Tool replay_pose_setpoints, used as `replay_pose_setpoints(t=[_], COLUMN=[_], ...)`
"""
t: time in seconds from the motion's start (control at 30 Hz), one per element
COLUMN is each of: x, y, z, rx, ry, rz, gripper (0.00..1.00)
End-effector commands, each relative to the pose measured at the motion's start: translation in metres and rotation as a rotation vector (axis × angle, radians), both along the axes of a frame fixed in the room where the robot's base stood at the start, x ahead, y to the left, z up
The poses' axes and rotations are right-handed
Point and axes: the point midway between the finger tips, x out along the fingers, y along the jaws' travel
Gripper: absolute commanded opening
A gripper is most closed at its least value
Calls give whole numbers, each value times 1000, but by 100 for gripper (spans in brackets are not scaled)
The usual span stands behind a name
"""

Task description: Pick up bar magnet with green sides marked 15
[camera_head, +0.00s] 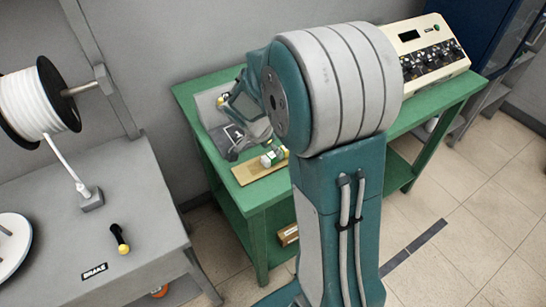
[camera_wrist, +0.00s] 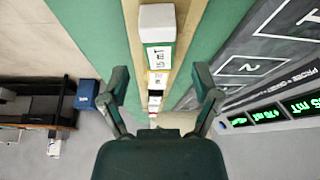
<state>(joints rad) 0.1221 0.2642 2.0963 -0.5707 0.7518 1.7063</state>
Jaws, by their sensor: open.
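The bar magnet (camera_wrist: 158,22) is a white block with a green-edged label reading 15 mT, seen at the top of the wrist view. It stands on a narrow wooden strip (camera_wrist: 180,75), behind which other small labelled blocks (camera_wrist: 156,80) line up. My gripper (camera_wrist: 162,78) is open, its two dark fingers spread to either side of the strip. The magnet lies beyond the fingertips, and nothing is held. In the head view, the strip (camera_head: 260,171) lies on the green table, partly hidden by my arm, with small blocks on it; their labels are too small to read.
A grey marked board (camera_wrist: 260,50) and green-lit displays (camera_wrist: 300,108) lie right of the strip in the wrist view. In the head view, a control box (camera_head: 433,50) stands at the green table's (camera_head: 200,85) back right. A grey bench (camera_head: 130,190) with a spool is left.

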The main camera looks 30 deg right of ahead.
Motion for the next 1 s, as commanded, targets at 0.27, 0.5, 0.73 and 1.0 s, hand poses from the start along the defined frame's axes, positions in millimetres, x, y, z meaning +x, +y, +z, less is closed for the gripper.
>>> replay_pose_setpoints(t=[0.27, 0.5, 0.73, 1.0], x=[2, 2, 2, 2], y=[-12, -12, -11, -11], z=[-30, -31, -31, -30], rx=[2, 1, 1, 2], ry=[0, -1, 0, 0], rz=[0, 0, 0, 0], gripper=[80, 67, 0, 0])
